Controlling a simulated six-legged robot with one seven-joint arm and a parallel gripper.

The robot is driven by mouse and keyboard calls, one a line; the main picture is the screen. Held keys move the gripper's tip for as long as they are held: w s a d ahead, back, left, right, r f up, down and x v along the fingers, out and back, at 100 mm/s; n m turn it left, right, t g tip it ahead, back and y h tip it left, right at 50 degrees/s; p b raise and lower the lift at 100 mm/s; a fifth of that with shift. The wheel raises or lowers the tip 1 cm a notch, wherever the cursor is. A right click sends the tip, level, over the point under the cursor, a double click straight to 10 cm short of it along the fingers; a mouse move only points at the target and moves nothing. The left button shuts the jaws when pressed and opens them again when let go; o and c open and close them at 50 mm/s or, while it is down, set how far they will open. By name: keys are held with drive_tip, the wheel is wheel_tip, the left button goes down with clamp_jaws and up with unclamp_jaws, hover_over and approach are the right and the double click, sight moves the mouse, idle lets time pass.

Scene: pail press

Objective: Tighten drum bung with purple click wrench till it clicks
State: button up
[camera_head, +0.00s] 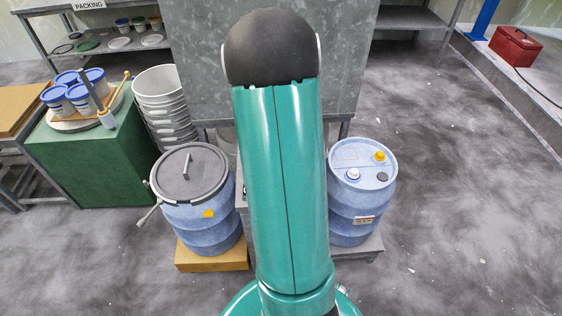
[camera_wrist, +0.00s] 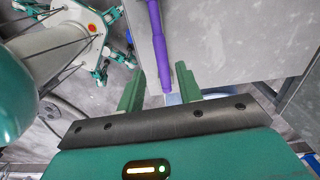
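The purple click wrench (camera_wrist: 157,45) shows in the wrist view as a long handle running from the top edge down toward the gap of my gripper (camera_wrist: 159,84). My gripper's two green fingers stand apart, with visible gaps on both sides of the handle, so it is open. I cannot tell how deep the handle lies between them. In the head view my raised arm hides the gripper and wrench. A closed-top blue drum (camera_head: 353,211) stands right of my arm, upright. Its top carries a yellow bung (camera_head: 380,157), a white bung (camera_head: 353,174) and a dark cap (camera_head: 383,177).
Left of my arm stands a lidded blue drum (camera_head: 204,216) with a lever ring. Stacked white pails (camera_head: 163,97) and a green cabinet (camera_head: 93,160) with small tubs are farther left. A grey metal panel (camera_head: 200,60) stands behind.

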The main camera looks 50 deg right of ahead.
drive_tip(key=shift+s+d+f+m, duration=0.4)
drive_tip(key=shift+s+d+f, duration=0.15)
drive_tip(key=shift+f, duration=0.1)
wheel_tip(320, 180, down, 8)
drive_tip(key=shift+w+r, duration=0.1)
drive_tip(key=shift+r, duration=0.05)
clamp_jaws()
drive_tip(key=shift+r, duration=2.55)
